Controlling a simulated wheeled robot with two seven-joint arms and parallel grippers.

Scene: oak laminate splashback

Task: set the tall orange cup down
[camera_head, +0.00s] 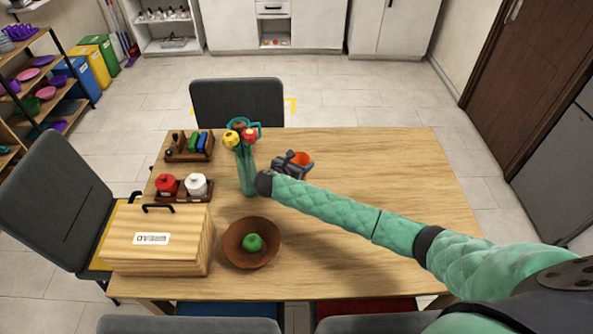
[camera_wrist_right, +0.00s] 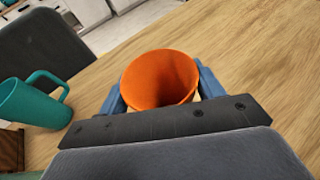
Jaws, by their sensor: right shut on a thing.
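The tall orange cup (camera_head: 303,159) is at the far middle of the wooden table in the head view, partly hidden by my right gripper (camera_head: 291,163). In the right wrist view the cup (camera_wrist_right: 160,78) shows its open mouth between the two blue fingers of my right gripper (camera_wrist_right: 160,92). The gripper is shut on the cup. Whether the cup's base touches the table is hidden. My left gripper is not in view.
A teal vase of flowers (camera_head: 246,170) stands just left of my right gripper. A teal mug (camera_wrist_right: 35,100) shows at left in the wrist view. A bowl (camera_head: 236,257) with a green apple (camera_head: 252,242) and a bread box (camera_head: 155,262) are nearer. The table's right side (camera_head: 420,175) is clear.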

